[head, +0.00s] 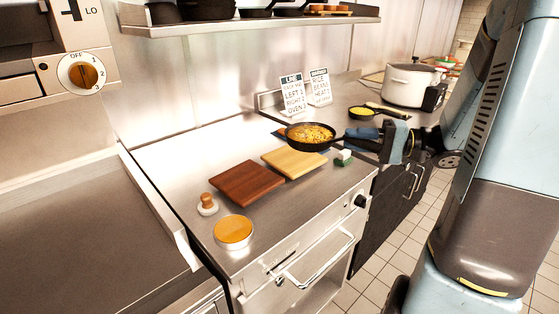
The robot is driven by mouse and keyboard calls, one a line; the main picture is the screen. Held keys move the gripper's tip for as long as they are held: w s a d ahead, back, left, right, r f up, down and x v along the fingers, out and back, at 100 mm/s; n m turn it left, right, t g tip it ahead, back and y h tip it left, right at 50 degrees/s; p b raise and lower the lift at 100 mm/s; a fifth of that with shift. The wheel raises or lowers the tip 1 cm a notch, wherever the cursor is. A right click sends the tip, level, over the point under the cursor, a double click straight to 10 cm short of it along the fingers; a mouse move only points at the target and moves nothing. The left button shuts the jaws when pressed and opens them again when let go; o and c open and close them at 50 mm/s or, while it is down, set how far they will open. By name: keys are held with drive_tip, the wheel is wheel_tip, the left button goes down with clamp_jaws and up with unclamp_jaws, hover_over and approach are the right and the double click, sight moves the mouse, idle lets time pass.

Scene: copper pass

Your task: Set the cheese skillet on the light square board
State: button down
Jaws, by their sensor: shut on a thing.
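The cheese skillet (310,134) is a black pan with a melted yellow-orange topping. It is level, just behind the light square board (290,166) in the picture. It seems to be held up above the counter, though the gap is hard to judge. My gripper (353,139) comes in from the right and is shut on the skillet's handle side; the handle itself is mostly hidden by the fingers. The light board lies flat with nothing on it, beside a darker reddish-brown board (247,185).
A smaller pan with yellow contents (362,112) sits behind my gripper. Two sign cards (292,95) stand at the back. A white pot (411,84) stands farther right.

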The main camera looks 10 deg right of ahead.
drive_tip(key=shift+a, duration=0.5)
drive_tip(key=shift+w, duration=0.15)
drive_tip(key=shift+w+a+f, duration=0.2)
drive_tip(key=shift+w+f, duration=3.1)
drive_tip(key=shift+w, duration=0.15)
drive_tip(key=shift+w+a+f, duration=0.15)
drive_tip(key=shift+w+f, duration=3.1)
drive_tip(key=shift+w, duration=0.2)
drive_tip(key=c, duration=1)
unclamp_jaws()
